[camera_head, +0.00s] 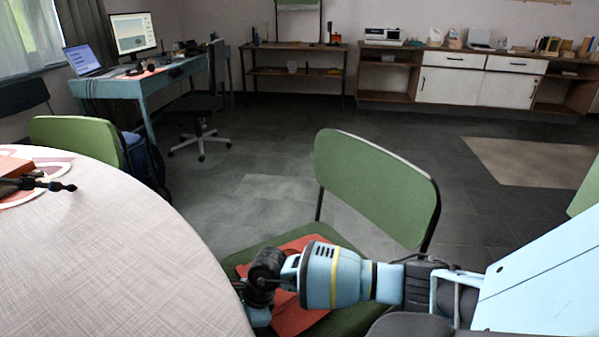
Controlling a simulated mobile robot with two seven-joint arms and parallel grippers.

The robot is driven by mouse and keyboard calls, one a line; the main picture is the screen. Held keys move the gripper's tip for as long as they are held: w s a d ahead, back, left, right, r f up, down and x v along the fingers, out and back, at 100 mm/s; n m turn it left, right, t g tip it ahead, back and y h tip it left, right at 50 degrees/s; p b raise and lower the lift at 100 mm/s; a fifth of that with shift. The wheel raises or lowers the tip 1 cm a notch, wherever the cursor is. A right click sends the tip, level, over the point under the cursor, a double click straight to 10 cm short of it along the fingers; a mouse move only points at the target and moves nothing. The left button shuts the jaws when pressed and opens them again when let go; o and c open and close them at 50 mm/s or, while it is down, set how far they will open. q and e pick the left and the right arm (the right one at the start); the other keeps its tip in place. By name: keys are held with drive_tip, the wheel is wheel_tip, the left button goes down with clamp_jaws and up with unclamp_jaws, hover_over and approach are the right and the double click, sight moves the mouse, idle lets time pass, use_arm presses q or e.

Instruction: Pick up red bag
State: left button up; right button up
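A flat red item, which looks like the red bag (294,318), lies on the seat of the green chair (371,183) beside the round table. My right arm comes in from the right and lies over the seat, covering part of the red item. My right gripper (257,316) points down at the left side of the red item, close to the table's edge. Its fingers are mostly hidden by my wrist and the lower frame edge, so I cannot tell whether it touches the bag.
The round table (110,250) fills the lower left. A black jointed object (38,184) and a red-orange item (12,166) lie on it. Another green chair (76,137) stands behind the table. The floor behind the middle chair is open.

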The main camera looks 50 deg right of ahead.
sight(311, 309)
clamp_jaws()
drive_tip(key=shift+r, duration=0.1)
idle(0.4)
drive_tip(key=s+d, duration=0.3)
drive_tip(key=d, duration=0.2)
drive_tip(key=s+d+p, duration=0.1)
drive_tip(key=s+d, duration=0.2)
drive_tip(key=d, duration=0.2)
drive_tip(key=s+d, duration=0.3)
drive_tip(key=d, duration=0.2)
drive_tip(key=shift+s+d, duration=0.15)
drive_tip(key=shift+s, duration=0.05)
